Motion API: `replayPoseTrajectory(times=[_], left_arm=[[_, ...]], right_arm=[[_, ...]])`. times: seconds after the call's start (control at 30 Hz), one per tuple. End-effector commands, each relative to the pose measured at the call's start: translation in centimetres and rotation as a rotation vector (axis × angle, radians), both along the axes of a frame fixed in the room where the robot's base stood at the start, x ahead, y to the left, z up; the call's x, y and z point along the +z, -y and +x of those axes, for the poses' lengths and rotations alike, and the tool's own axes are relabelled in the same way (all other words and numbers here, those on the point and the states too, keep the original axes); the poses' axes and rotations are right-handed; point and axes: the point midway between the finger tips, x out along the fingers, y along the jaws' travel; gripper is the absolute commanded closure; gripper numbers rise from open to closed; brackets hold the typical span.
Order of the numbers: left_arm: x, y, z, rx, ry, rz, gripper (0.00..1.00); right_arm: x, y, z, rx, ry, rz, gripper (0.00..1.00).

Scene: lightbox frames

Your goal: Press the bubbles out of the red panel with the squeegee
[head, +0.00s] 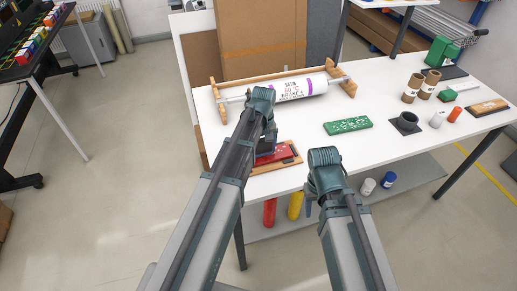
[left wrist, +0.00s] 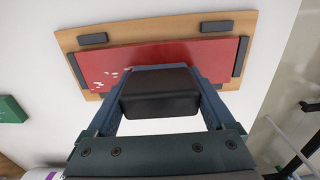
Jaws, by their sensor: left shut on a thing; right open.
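The red panel (head: 272,156) lies on a wooden board (head: 291,162) at the table's near left corner. In the left wrist view, the red panel (left wrist: 205,55) shows several small white bubble patches toward its left end, and dark blocks sit along the board (left wrist: 155,34). My left gripper (head: 267,146) is shut on the squeegee, a dark block (left wrist: 160,92) held between its fingers over the panel's edge. Whether the squeegee touches the panel cannot be told. My right gripper (head: 313,203) is open and empty, off the table's front edge.
A white table (head: 310,145) carries a labelled roll (head: 300,88) on a wooden stand at the back, a green panel (head: 348,125), a dark ring-shaped holder (head: 407,122) and cardboard tubes (head: 413,87). A lower shelf (head: 405,185) holds bottles. Bare table lies right of the board.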

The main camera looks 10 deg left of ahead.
Motion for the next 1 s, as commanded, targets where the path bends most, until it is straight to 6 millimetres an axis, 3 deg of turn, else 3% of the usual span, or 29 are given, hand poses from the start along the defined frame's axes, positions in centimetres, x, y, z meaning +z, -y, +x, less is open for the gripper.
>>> replayPoseTrajectory(times=[0.2, 0.57, 1.0], left_arm=[[0.1, 1.7, 1.2, -0.002, 0.002, -0.003, 0.73], [0.1, 2.4, 1.5, -0.001, 0.001, -0.001, 0.73], [0.0, 5.1, 3.2, -0.001, 0.001, -0.001, 0.73]], right_arm=[[0.1, 0.0, 0.0, 0.000, 0.000, 0.000, 0.50], [0.1, 0.0, 0.0, 0.000, 0.000, 0.000, 0.50], [0.0, 0.0, 0.0, 0.000, 0.000, 0.000, 0.50]])
